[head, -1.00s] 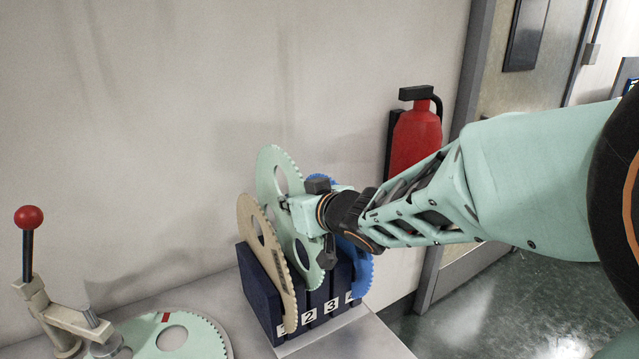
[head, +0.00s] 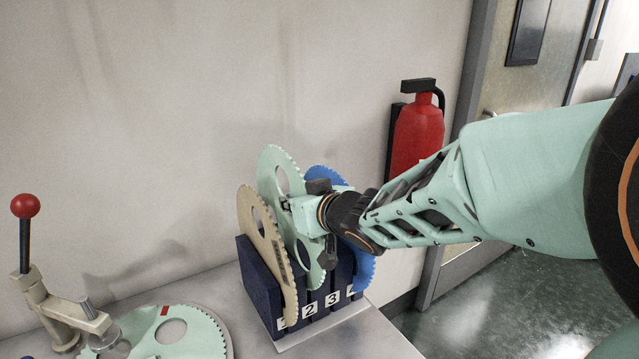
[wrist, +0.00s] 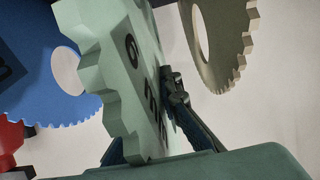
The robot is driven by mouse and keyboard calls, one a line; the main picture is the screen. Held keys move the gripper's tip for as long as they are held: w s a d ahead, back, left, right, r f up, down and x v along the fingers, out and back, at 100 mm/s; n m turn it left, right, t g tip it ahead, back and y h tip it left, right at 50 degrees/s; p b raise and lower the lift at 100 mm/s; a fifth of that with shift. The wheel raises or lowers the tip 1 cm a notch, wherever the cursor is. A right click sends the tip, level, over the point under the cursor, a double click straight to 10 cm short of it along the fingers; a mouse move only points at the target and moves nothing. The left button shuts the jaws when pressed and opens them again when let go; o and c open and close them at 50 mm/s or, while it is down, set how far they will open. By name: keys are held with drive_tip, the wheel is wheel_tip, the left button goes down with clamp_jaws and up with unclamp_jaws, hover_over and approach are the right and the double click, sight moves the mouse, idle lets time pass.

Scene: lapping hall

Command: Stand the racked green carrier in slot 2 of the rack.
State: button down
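The green carrier (head: 267,178), a thin toothed disc with a hole, stands upright and slightly tilted at the dark blue rack (head: 262,290). Its lower edge is in line with the label of slot 2 (head: 309,311) and looks higher than the tan disc's lower edge. Whether it is inside the slot is hard to tell. My gripper (head: 298,215) is shut on its right side. In the wrist view the carrier (wrist: 125,75), with "6 m" lettering, is between the two fingers (wrist: 150,135).
A tan toothed disc (head: 246,212) stands in slot 1, close on the left. A blue one (head: 365,270) stands at slot 4, partly behind my wrist. Another green disc (head: 205,335) with a red mark lies flat at lower left, beside a red-knobbed lever (head: 25,206). A fire extinguisher (head: 418,135) hangs behind.

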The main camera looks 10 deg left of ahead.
sight(289, 160)
drive_tip(key=shift+f+b, duration=3.2)
drive_tip(key=shift+f, duration=0.45)
drive_tip(key=c, duration=2.1)
unclamp_jaws()
drive_tip(key=shift+f, duration=0.2)
wheel_tip(289, 160, up, 18)
drive_tip(key=p, duration=1.5)
